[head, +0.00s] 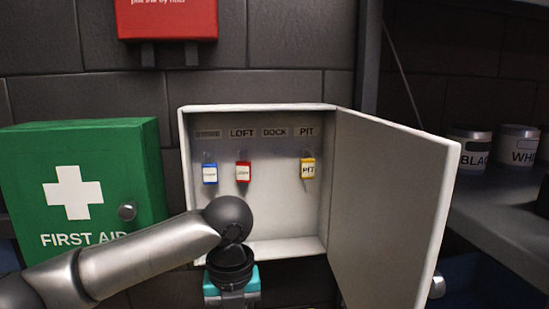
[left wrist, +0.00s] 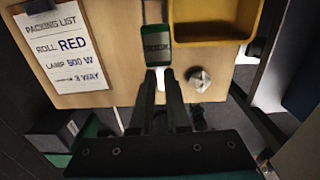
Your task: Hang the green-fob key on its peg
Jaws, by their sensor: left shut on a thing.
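The white key cabinet (head: 258,107) stands open in the head view, with a row of labels at the top; LOFT, DOCK and PIT are readable. A blue-fob key (head: 210,174) hangs at the far left, a red-fob key (head: 243,171) below LOFT and a yellow-fob key (head: 307,169) below PIT. No key shows below DOCK (head: 274,132). My left gripper (left wrist: 160,78) is shut on the green-fob key (left wrist: 157,40), seen in the left wrist view; the fob's label is too dark to read surely. In the head view my left arm covers the cabinet's lower left. My right gripper is not in view.
The cabinet door (head: 388,205) swings out to the right. A green first aid box (head: 110,160) is at left. In the left wrist view a wooden surface (left wrist: 120,20) carries a packing list (left wrist: 65,48), a yellow tray (left wrist: 212,40) and a grey knob-like thing (left wrist: 199,79).

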